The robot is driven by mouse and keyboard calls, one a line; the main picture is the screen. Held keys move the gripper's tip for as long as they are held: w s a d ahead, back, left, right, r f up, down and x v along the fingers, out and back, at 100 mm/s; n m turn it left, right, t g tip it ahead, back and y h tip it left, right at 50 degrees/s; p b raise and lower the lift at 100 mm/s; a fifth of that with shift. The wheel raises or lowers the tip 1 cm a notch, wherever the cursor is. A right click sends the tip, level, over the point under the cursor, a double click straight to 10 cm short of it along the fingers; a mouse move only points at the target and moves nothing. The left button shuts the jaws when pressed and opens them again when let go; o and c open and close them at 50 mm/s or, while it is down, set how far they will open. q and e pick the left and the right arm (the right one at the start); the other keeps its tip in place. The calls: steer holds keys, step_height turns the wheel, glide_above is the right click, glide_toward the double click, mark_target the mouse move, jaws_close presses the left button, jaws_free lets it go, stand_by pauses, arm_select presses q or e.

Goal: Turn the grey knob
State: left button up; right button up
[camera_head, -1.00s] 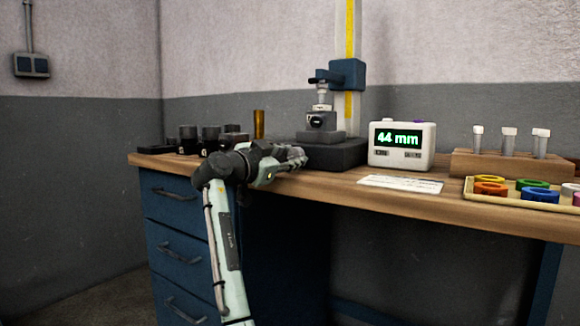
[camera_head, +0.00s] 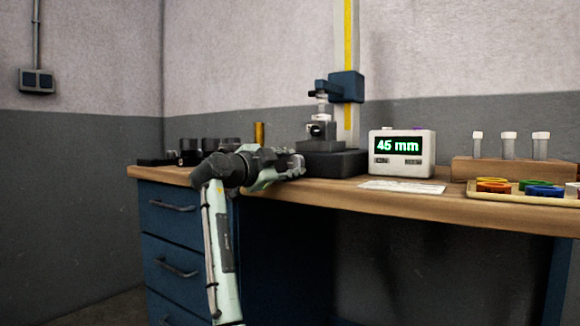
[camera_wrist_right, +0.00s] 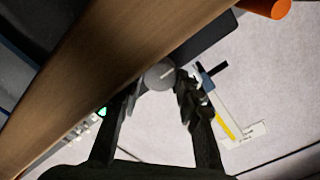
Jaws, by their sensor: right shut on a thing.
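The grey knob (camera_wrist_right: 158,76) is round with a pale line on its face. It shows in the right wrist view between my fingertips, in front of the dark stand base (camera_wrist_right: 208,38). My right gripper (camera_head: 293,166) is shut on the knob; its fingers (camera_wrist_right: 158,92) sit on either side of it. In the head view the gripper hides the knob at the bench's front edge. The measuring stand (camera_head: 338,163) has a blue carriage (camera_head: 346,87) on a column with a yellow scale. The display box (camera_head: 402,153) reads 45 mm. My left gripper is not in view.
The wooden bench (camera_head: 460,210) runs across, with blue drawers (camera_head: 172,228) below. A white card (camera_head: 402,187), a tray of coloured rings (camera_head: 555,201) and a vial rack (camera_head: 500,170) are on the right. Dark parts (camera_head: 205,150) and a brass cylinder (camera_head: 259,133) stand left.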

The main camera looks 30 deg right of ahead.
steer(key=o, duration=1.2)
steer(key=shift+c, duration=0.2)
